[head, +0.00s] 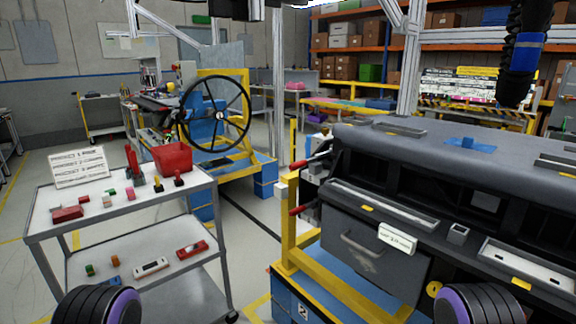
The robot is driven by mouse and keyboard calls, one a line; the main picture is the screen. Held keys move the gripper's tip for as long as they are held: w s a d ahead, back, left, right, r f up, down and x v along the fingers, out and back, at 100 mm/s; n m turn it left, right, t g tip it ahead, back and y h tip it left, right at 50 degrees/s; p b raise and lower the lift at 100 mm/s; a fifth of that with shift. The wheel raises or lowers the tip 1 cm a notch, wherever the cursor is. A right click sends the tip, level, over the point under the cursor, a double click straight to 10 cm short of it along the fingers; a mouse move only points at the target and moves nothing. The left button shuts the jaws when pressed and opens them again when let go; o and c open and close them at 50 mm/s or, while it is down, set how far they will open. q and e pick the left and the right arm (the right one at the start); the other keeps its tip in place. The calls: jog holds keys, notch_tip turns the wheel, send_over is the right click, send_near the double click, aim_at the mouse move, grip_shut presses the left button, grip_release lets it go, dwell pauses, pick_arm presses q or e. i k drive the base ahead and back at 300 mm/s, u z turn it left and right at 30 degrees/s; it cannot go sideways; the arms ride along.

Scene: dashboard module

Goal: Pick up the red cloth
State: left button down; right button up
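I cannot clearly make out a red cloth. A small dark red item (68,213) lies at the left front of the grey cart's top shelf; its shape is too small to tell as cloth or tool. A red bin (172,158) stands at the back right of the same shelf. A red and white item (192,248) lies on the lower shelf. Neither of my grippers is in view; only black, purple-ringed rounded parts, apparently of my arms, show at the bottom edge.
The grey cart (128,208) also carries a white sign (79,167) and several small parts. The dark dashboard module (382,222) on a yellow frame (345,292) fills the right, with a blue patch (468,143) on top. Floor shows between cart and frame.

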aim_at(67, 214)
jog(key=u, duration=1.45)
